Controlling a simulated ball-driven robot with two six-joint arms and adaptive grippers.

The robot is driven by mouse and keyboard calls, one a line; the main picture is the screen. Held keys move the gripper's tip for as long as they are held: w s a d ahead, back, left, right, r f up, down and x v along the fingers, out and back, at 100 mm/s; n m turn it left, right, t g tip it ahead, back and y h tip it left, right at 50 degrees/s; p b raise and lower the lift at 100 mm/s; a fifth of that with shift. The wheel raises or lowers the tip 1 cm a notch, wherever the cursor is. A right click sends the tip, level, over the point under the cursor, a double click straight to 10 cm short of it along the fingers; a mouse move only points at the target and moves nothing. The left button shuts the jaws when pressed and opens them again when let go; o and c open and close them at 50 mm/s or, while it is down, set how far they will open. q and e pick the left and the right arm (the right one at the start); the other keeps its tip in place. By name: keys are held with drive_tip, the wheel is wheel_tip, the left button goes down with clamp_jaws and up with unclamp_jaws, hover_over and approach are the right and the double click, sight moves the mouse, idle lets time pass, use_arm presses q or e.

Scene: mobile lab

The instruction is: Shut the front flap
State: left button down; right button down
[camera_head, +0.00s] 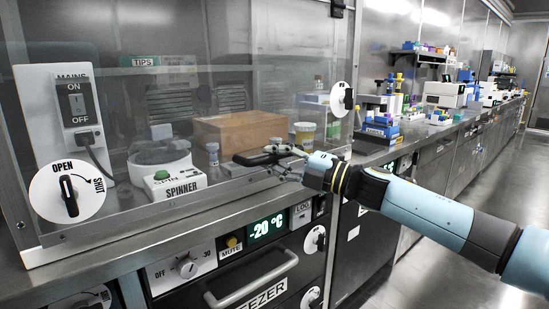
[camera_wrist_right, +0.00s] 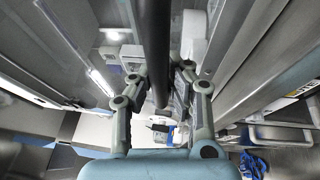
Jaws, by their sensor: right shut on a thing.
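The front flap (camera_head: 235,95) is a clear pane in front of the bench enclosure, seen in the head view. A black handle bar (camera_head: 254,158) is near its lower edge. My right gripper (camera_head: 283,164) reaches in from the right and is shut on the handle. In the right wrist view, the dark bar (camera_wrist_right: 152,40) runs between the two fingers of my right gripper (camera_wrist_right: 160,88). Whether the pane sits fully against its frame cannot be told. My left gripper is not in view.
An OPEN/SHUT knob (camera_head: 69,196) is at the lower left, and another knob (camera_head: 342,98) is at the right. A freezer handle (camera_head: 255,285) juts out below.

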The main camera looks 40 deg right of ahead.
idle(0.4)
drive_tip(key=w+b, duration=0.2)
drive_tip(key=shift+f+t+b, duration=0.3)
drive_tip(key=shift+f+b, duration=0.1)
drive_tip(key=shift+w, duration=0.2)
drive_tip(key=shift+r, duration=0.3)
drive_tip(key=c, duration=1.2)
unclamp_jaws()
drive_tip(key=shift+w+f, duration=0.1)
drive_tip(key=shift+c, duration=0.2)
drive_tip(key=v, duration=1.2)
drive_tip(key=shift+f, duration=0.2)
